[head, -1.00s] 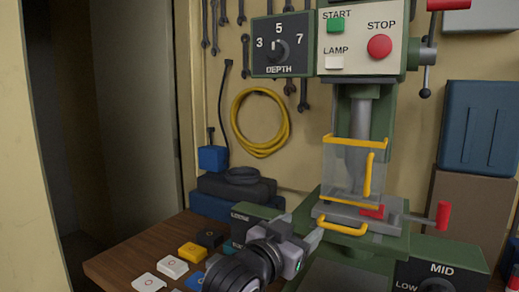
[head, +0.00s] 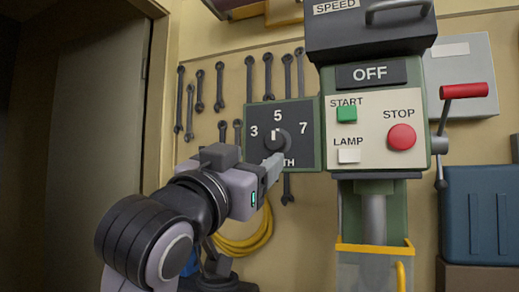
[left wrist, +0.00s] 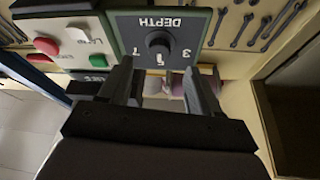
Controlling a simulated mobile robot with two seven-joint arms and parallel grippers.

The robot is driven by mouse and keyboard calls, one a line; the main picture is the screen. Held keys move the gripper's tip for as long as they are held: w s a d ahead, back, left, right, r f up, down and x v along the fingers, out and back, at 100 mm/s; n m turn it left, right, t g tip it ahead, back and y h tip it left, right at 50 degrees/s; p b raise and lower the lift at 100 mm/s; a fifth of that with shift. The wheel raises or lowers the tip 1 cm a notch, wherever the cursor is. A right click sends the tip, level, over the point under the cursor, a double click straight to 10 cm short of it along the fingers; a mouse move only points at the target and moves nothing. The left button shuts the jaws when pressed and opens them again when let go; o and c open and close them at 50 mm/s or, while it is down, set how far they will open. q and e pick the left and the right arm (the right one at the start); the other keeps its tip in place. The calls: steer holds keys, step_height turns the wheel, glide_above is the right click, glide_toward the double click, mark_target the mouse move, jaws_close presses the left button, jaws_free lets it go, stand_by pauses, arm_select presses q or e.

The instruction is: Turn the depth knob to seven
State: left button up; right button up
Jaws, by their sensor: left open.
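The depth knob (head: 279,143) is a round dark knob on a dark panel (head: 310,152) marked 3, 5 and 7. Its white mark points up, about at the 5. My left gripper (head: 273,168) is just below and in front of the knob, covering part of the DEPTH label. In the left wrist view the panel appears upside down, and the knob (left wrist: 158,42) shows beyond and between the fingertips of my open left gripper (left wrist: 158,70). The jaws are empty, and I see no contact with the knob. My right gripper is not in view.
Right of the depth panel is a pale panel with a green START button (head: 346,114), a red STOP button (head: 401,136) and a white LAMP button (head: 349,156). A red-handled lever (head: 463,91) stands at its right. Several wrenches (head: 219,86) hang on the wall.

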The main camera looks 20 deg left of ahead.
mark_target(273, 143)
arm_select(q)
steer(key=shift+r+p+x, duration=0.2)
steer(key=shift+p+x, duration=1.05)
steer(key=shift+x, duration=2.35)
steer(key=shift+s, duration=0.1)
steer(key=c, duration=1)
steer(key=shift+c, duration=0.2)
